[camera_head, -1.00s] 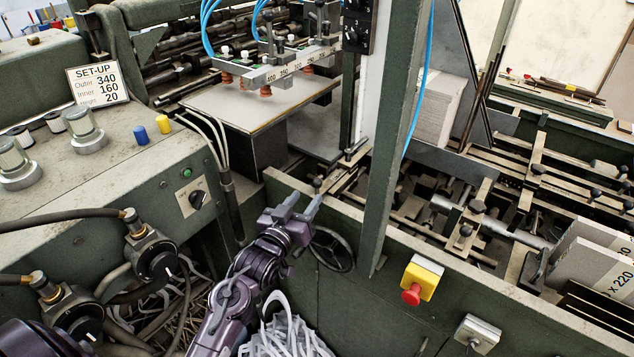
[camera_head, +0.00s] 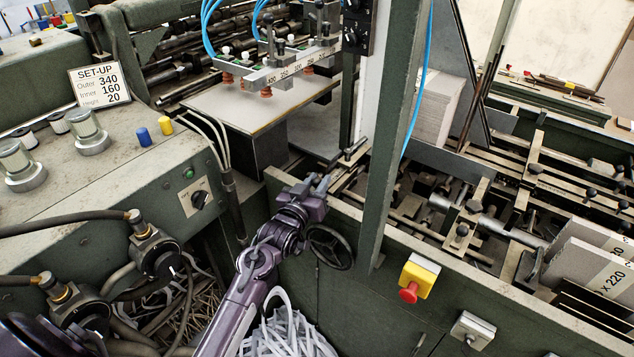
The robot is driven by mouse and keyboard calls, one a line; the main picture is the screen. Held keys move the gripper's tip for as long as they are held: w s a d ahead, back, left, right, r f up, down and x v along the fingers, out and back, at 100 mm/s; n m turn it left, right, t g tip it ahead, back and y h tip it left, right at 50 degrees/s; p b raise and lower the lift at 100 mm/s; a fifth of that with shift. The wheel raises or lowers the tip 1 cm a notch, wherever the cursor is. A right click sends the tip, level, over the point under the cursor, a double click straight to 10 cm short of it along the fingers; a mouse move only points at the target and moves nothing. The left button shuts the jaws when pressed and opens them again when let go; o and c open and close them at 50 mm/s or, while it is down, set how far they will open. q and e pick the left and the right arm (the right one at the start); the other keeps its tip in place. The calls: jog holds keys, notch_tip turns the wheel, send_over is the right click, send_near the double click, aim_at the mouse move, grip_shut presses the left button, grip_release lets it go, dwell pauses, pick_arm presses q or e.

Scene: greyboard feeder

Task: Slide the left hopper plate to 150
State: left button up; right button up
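My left gripper (camera_head: 319,181) is at the inner edge of the green machine frame, pointing away toward a narrow metal bar (camera_head: 347,172) with a dark clamp knob. A small gap shows between its fingers, and I see nothing held in them. I cannot tell whether the fingertips touch the bar. A stack of pale boards (camera_head: 437,105) stands in the hopper area behind the green post. I cannot make out for sure which part is the left hopper plate, nor read a 150 mark. My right gripper is not in view.
The green post (camera_head: 388,150) rises right of my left gripper. A handwheel (camera_head: 330,247) is just below it. A red stop button (camera_head: 409,291) sits on the front panel. A set-up card (camera_head: 98,84) reads 340, 160, 20. Suction cups (camera_head: 266,92) hang over the feed table.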

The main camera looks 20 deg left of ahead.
pick_arm(q)
grip_shut()
jog(key=w+b, duration=0.1)
jog(key=w, duration=0.2)
jog(key=w+d+b, duration=0.1)
jog(key=w+b, duration=0.1)
jog(key=w, duration=0.1)
jog(key=shift+d+f, duration=0.1)
jog(key=shift+d, duration=0.05)
jog(key=shift+o, duration=2.1)
grip_release()
jog(key=shift+s, duration=0.15)
jog(key=shift+s, duration=0.2)
jog(key=s+b, duration=0.1)
jog(key=s, duration=0.6)
jog(key=shift+b, duration=0.4)
